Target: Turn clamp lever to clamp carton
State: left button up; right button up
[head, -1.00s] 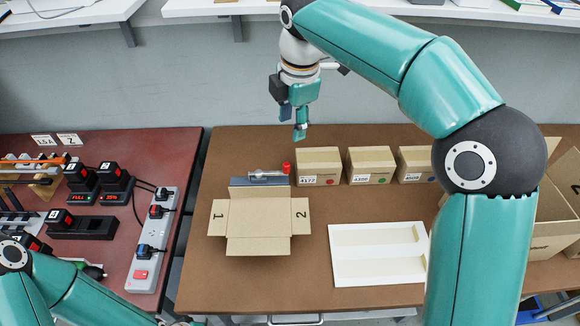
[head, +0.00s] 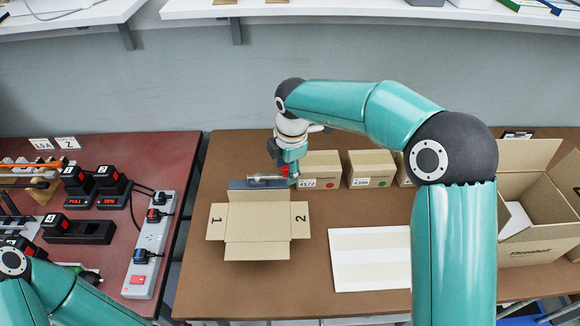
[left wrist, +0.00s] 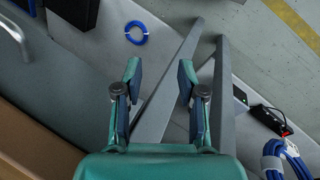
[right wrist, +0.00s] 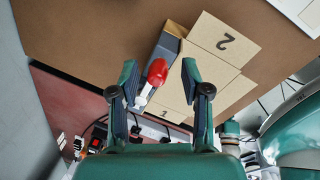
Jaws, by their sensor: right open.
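The open tan carton (head: 258,222), with flaps marked 1 and 2, lies against a grey clamp block (head: 240,184) on the brown table. The clamp lever's red knob (right wrist: 157,71) and pale shaft show in the right wrist view, between the lines of my right fingers. My right gripper (head: 290,172) is open at the lever's end behind the carton; it also shows in the right wrist view (right wrist: 160,80). I cannot tell whether a finger touches the knob. My left gripper (left wrist: 160,75) is open and empty over the floor area, out of the head view.
Several small labelled boxes (head: 371,168) stand right of my right gripper. A white tray (head: 370,284) lies right of the carton, and a large open box (head: 540,247) stands farther right. A dark red table with chargers and a power strip (head: 150,245) is at left.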

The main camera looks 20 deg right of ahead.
grip_shut()
jog(key=shift+d+f, duration=0.1)
jog(key=shift+d, duration=0.25)
jog(key=shift+a, duration=0.2)
jog(key=shift+a, duration=0.1)
